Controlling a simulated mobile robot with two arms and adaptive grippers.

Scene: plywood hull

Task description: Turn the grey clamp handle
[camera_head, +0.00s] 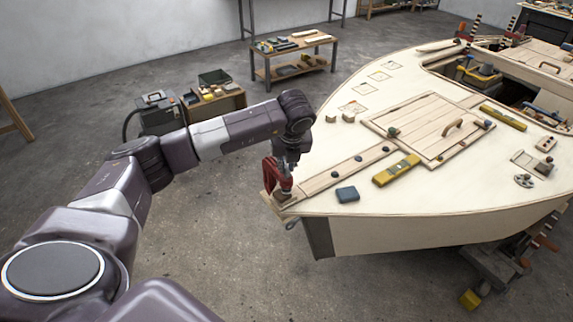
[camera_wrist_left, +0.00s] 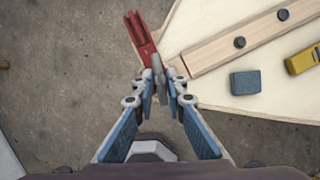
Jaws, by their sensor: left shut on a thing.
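The red clamp (camera_head: 271,172) sits at the near left tip of the plywood hull (camera_head: 400,232). In the left wrist view, the red clamp (camera_wrist_left: 141,36) points up from my fingertips, at the edge of the pale deck. The grey clamp handle (camera_wrist_left: 158,72) lies between the blue-padded fingers of my left gripper (camera_wrist_left: 161,88), which is shut on it. In the head view, my left gripper (camera_head: 289,165) comes down from above onto the clamp, and the handle is mostly hidden there. My right gripper is in neither view.
A hatch panel (camera_head: 428,125) lies farther back. Bare concrete floor is open left of the hull.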

